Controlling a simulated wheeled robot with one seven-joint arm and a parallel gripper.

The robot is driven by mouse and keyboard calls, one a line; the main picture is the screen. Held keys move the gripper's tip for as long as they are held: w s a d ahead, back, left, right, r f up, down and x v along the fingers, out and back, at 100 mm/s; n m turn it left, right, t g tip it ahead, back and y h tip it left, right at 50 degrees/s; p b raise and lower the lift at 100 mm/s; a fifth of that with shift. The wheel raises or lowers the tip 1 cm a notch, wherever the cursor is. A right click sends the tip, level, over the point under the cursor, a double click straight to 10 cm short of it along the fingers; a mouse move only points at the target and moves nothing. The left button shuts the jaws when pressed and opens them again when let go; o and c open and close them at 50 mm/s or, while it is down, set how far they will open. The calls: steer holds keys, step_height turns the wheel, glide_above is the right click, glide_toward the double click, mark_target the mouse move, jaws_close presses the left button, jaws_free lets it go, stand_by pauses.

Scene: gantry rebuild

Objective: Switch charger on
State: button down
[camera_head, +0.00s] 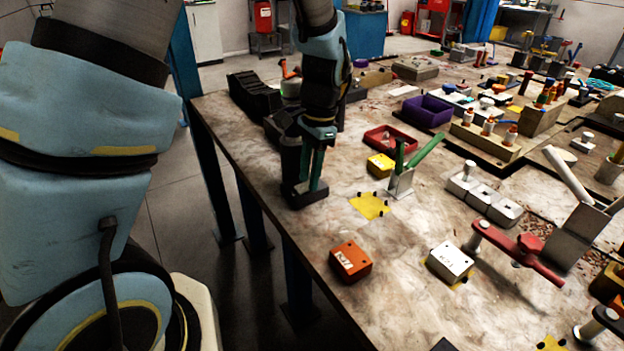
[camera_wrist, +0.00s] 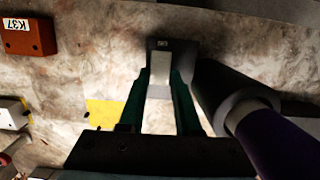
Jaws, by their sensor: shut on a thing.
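A dark device, seemingly the charger (camera_head: 305,198), stands at the left edge of the table; its low dark base carries a taller dark post. In the wrist view its dark base (camera_wrist: 187,48) has a small label. My gripper (camera_head: 313,188) points straight down over this base. In the wrist view my gripper (camera_wrist: 163,76) has its two green fingers closed around a pale upright piece (camera_wrist: 160,64), seemingly the switch. A dark cylinder with a purple part (camera_wrist: 232,95) stands just right of the fingers. Any on or off marking is too small to read.
An orange box (camera_head: 351,261) and a white box (camera_head: 450,262) lie nearer on the table. A yellow patch (camera_head: 369,206) and a yellow block (camera_head: 380,165) are to the right. Dark bins (camera_head: 254,96) stand behind. The table between the charger and the orange box is clear.

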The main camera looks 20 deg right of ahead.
mark_target(307, 185)
steer(key=shift+a+f+h+b, duration=0.1)
steer(key=shift+a+h+b, duration=0.1)
steer(key=shift+h+b, duration=0.45)
steer(key=shift+s+h, duration=0.1)
steer(key=shift+h, duration=0.25)
steer(key=c, duration=0.6)
jaws_free()
steer(key=shift+r, duration=0.25)
step_height(307, 185, up, 11)
steer(key=b, duration=0.1)
steer(key=shift+f, duration=0.15)
steer(key=shift+a, duration=0.15)
